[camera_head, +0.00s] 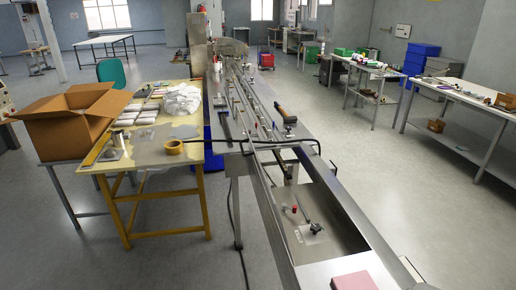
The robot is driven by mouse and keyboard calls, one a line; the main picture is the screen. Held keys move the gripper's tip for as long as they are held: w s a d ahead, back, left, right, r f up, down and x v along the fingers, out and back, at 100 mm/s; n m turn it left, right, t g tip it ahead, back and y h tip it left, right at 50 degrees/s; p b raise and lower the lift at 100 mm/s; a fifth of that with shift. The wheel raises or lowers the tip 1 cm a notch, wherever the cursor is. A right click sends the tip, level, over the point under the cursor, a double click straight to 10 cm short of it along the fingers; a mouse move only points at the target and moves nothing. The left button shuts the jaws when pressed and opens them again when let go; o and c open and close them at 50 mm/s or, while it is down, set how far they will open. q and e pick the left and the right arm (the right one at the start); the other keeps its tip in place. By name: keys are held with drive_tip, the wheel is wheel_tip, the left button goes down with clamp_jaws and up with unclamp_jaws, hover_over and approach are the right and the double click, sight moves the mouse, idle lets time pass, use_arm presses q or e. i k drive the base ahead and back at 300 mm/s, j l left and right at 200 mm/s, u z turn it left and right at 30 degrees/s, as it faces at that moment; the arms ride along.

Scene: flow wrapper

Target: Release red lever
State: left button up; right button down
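The flow wrapper (338,204) is a long metal machine running from the near right away to the back. A small red-topped part (294,209) stands upright in its near recessed tray and may be the red lever; it is too small to tell its exact shape or setting. Neither of my grippers is in view, and nothing is seen touching the red-topped part.
A yellow-legged table (150,157) with white packs and a tape roll (174,147) stands left of the machine, beside an open cardboard box (72,125). A dark bar (275,143) crosses the machine. A pinkish block (355,282) lies at the near end. Floor on the right is clear.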

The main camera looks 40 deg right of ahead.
sight(285, 205)
drive_tip(key=i+j+z, duration=0.15)
drive_tip(key=z, duration=0.3)
drive_tip(key=i+j+z, duration=0.25)
drive_tip(key=z, duration=0.25)
drive_tip(key=i+j+z, duration=0.1)
drive_tip(key=j+z, duration=0.35)
drive_tip(key=i+j+z, duration=0.1)
drive_tip(key=z, duration=0.4)
drive_tip(key=i+l, duration=0.15)
drive_tip(key=i, duration=0.25)
drive_tip(key=i+l+z, duration=0.1)
drive_tip(key=i, duration=0.25)
drive_tip(key=k+l+u, duration=0.25)
drive_tip(key=l, duration=0.15)
drive_tip(key=k+l+u, duration=0.3)
drive_tip(key=l+u, duration=0.25)
drive_tip(key=l, duration=0.35)
drive_tip(key=l+u, duration=0.2)
drive_tip(key=l, duration=0.35)
drive_tip(key=k, duration=0.05)
